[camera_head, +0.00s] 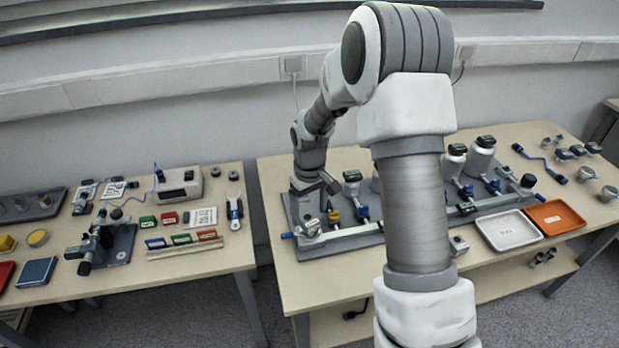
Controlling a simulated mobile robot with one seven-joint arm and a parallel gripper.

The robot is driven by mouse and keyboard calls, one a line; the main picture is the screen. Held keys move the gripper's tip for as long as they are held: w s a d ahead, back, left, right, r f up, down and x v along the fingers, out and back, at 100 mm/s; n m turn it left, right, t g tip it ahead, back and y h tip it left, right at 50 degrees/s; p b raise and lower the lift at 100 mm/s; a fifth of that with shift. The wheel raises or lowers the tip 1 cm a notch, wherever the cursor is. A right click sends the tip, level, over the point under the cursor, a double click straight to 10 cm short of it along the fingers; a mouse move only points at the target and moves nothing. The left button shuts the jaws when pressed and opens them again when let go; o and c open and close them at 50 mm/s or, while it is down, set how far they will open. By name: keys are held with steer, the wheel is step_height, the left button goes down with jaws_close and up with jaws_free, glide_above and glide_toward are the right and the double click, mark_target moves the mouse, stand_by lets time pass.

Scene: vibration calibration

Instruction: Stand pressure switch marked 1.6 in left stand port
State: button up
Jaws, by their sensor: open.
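The stand is a grey base plate (345,243) on the right table, carrying a pipe run with blue-handled valves and dark-topped devices. My gripper (318,207) is over the left part of the stand, pointing down, with its jaws open. A yellow fitting (333,216) shows just below and right of it. A dark-topped device (352,180) stands right of the gripper. Several small metal and dark-topped devices (577,151) sit at the table's right end. I cannot read a 1.6 marking on any of them. My arm hides the middle of the stand, and the left port is not clearly visible.
A white tray (490,222) and an orange tray (572,222) lie at the right table's front. The left table holds a grey meter box (180,184), coloured blocks and a small fixture (118,243). A gap separates the tables.

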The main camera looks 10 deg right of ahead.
steer(key=s+r+m+t+p, duration=0.1)
steer(key=s+r, duration=0.2)
steer(key=r, duration=0.8)
steer(key=s+r+t+p, duration=0.1)
steer(key=s+r, duration=0.2)
steer(key=r, duration=0.9)
steer(key=s+r+m+t+p, duration=0.1)
steer(key=s+r, duration=0.2)
steer(key=s, duration=0.6)
steer(key=s+r+m+t+p, duration=0.1)
steer(key=s+r, duration=0.3)
steer(key=s, duration=0.6)
steer(key=shift+s+m+t, duration=0.2)
steer(key=shift+m+t, duration=0.3)
steer(key=shift+t, duration=0.3)
steer(key=shift+d, duration=0.1)
